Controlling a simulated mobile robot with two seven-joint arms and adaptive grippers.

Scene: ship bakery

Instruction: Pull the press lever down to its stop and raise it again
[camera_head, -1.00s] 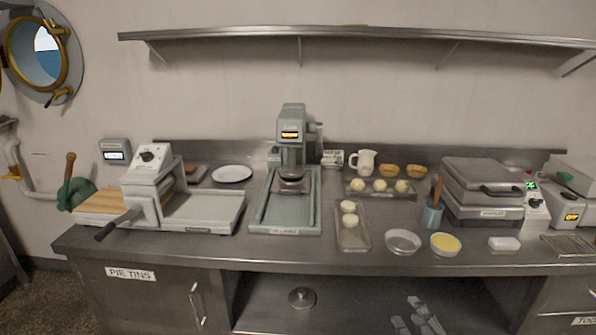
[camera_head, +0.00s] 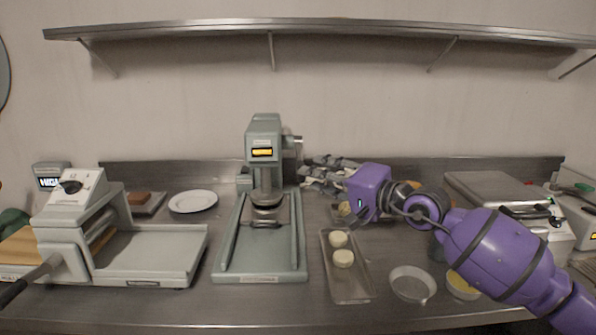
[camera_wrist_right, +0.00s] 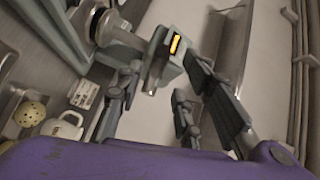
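The grey-green press (camera_head: 262,135) stands upright in the middle of the counter, with a small amber display and a round plate under its head. A short pale part, likely the press lever (camera_head: 297,141), sticks out on the right of the head; its full shape is unclear. My right gripper (camera_head: 304,171) is open and empty just right of the press head, its fingers pointing left at it. In the right wrist view the press head (camera_wrist_right: 170,62) shows beyond the spread fingers (camera_wrist_right: 157,95). No contact with the lever is visible. My left gripper is out of view.
A tray with dough balls (camera_head: 343,285) and a metal bowl (camera_head: 412,284) lie below my right arm. A waffle-type appliance (camera_head: 485,188) is partly behind the arm. A sheeter (camera_head: 80,230) and a white plate (camera_head: 193,201) stand left. A wall shelf (camera_head: 330,30) runs above.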

